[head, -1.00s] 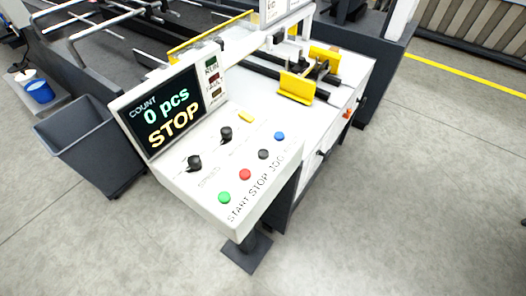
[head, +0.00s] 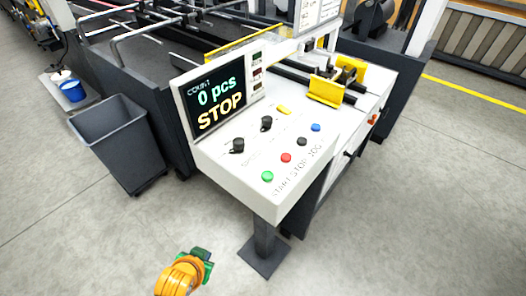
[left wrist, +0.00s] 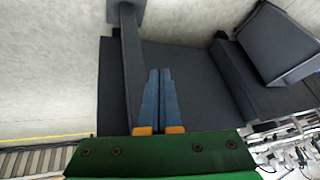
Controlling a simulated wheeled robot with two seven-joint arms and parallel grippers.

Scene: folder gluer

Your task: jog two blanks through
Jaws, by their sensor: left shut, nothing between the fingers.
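The control panel (head: 235,160) stands on a dark post in the middle of the head view. Its screen (head: 215,103) reads "0 pcs" and "STOP". Along its front edge are a green button (head: 267,176), a red button (head: 286,158), a black button (head: 302,142) and a blue button (head: 316,127), beside the printed words START STOP JOG. My left gripper (head: 205,262) is low in front of the panel, over the floor, apart from it. In the left wrist view its fingers (left wrist: 158,95) are together and empty. My right gripper is not in view. I cannot make out any blanks.
Two black knobs (head: 237,146) and a yellow part (head: 284,110) are on the panel. Behind it is the machine with yellow guides (head: 338,85). A grey bin (head: 115,135) and a blue bucket (head: 73,92) stand at left. The floor in front is clear.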

